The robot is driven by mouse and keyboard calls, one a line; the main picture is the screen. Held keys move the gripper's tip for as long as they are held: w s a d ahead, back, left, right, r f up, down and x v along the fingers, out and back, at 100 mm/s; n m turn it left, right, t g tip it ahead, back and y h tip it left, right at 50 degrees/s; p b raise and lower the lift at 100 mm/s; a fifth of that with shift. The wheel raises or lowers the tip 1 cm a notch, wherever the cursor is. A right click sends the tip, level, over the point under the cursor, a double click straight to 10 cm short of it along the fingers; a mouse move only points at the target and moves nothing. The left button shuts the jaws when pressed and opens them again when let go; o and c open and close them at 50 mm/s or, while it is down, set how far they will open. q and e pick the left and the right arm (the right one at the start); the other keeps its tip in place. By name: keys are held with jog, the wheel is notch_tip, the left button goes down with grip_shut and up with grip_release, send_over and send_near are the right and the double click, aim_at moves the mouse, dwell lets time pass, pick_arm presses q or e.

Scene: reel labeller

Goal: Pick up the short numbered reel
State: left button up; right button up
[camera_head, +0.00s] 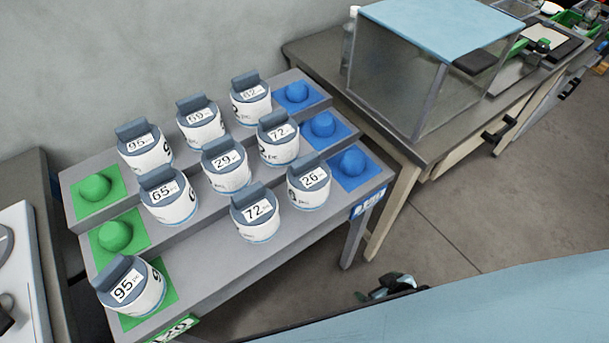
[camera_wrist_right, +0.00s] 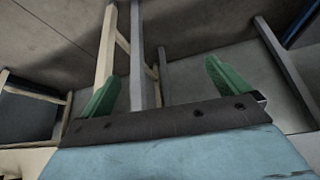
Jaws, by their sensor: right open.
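Several white reels with dark grey tops and number labels stand on a grey three-tier stand (camera_head: 215,270). The back tier holds reels 95 (camera_head: 148,155), 69 or similar (camera_head: 203,130) and 82 (camera_head: 254,108). The middle tier holds 65 (camera_head: 172,208), 29 (camera_head: 230,180) and 72 (camera_head: 281,150). The front tier holds 95 (camera_head: 143,297), tilted in the picture, 72 (camera_head: 258,225) and 26 (camera_head: 311,196). I cannot tell which is short. My right gripper (camera_head: 388,289) is open and empty, low right of the stand; its green fingers are apart in the wrist view (camera_wrist_right: 160,75).
Green domes on green pads (camera_head: 115,237) sit at the stand's left, blue domes on blue pads (camera_head: 352,164) at its right. A workbench (camera_head: 325,62) with a clear box (camera_head: 395,85) stands behind right. Table legs (camera_wrist_right: 108,48) show beyond my right fingers. Open floor lies right.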

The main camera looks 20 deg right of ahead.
jog(key=w+a+r+t+y, duration=0.2)
jog(key=w+r, duration=0.6)
jog(key=r, duration=0.3)
jog(key=n+t+y, duration=0.3)
jog(key=n+y, duration=0.1)
send_near(309, 176)
jog(key=x, duration=0.3)
jog(key=f+x, duration=0.1)
jog(key=x, duration=0.1)
jog(key=shift+w+d+f, duration=0.1)
jog(key=shift+d, duration=0.1)
jog(key=shift+b+x, duration=0.3)
jog(key=shift+x, duration=2.7)
jog(key=shift+d, duration=0.15)
jog(key=c, duration=0.8)
